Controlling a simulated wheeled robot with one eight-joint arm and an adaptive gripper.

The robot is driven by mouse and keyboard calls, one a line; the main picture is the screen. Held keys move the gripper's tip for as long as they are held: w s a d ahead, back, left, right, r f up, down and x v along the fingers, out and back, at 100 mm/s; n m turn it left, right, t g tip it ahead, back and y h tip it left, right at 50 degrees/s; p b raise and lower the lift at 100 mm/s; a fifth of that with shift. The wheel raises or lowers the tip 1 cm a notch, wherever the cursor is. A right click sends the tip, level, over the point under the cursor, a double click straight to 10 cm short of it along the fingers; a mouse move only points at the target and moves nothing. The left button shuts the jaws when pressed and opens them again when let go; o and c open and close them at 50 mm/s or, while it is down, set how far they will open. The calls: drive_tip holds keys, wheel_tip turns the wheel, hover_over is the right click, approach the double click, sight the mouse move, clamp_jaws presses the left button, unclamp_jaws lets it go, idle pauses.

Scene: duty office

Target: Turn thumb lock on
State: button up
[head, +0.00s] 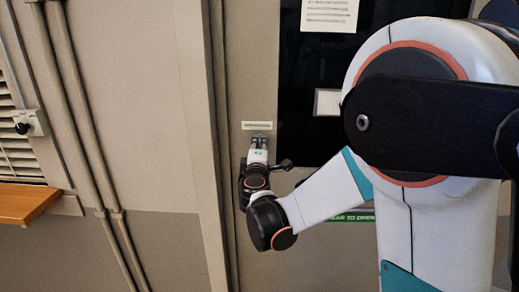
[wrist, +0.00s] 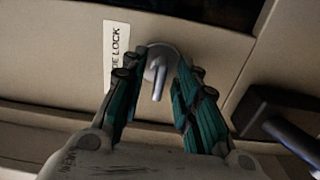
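The thumb lock (wrist: 159,70) is a small silver turn piece on a round base on the beige door. In the wrist view its lever points toward the bottom of the picture, tilted slightly left. My gripper (wrist: 156,82) is open, with one teal finger on each side of the lever. I see a gap between the lever and each finger, and cannot tell whether any contact exists. In the head view my gripper (head: 260,141) is at the door below a small label, and it hides the lock there.
A white label (wrist: 116,55) ending in "LOCK" is beside the lock. A dark door handle (wrist: 285,120) stands out close to my right finger; it also shows in the head view (head: 284,165). A wooden ledge (head: 27,204) and wall pipes (head: 75,110) are at the left.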

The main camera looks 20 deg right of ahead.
drive_tip(key=v, duration=0.8)
drive_tip(key=shift+r, duration=0.1)
idle(0.3)
drive_tip(key=s+d+f+m+g, duration=0.1)
drive_tip(key=s+d+m+g, duration=0.3)
drive_tip(key=s, duration=0.3)
drive_tip(key=s+d+f+m+g, duration=0.25)
drive_tip(key=s+d+m, duration=0.2)
drive_tip(key=s, duration=0.25)
drive_tip(key=s+a+f+m+g+y, duration=0.1)
drive_tip(key=s+a+f+m+y, duration=0.1)
drive_tip(key=s, duration=0.6)
drive_tip(key=s+a+f+m+g+y, duration=0.2)
drive_tip(key=s+a, duration=0.3)
drive_tip(key=s, duration=0.3)
drive_tip(key=shift+m+y, duration=0.65)
drive_tip(key=shift+y, duration=0.15)
drive_tip(key=shift+a+g, duration=0.1)
drive_tip(key=shift+g, duration=0.15)
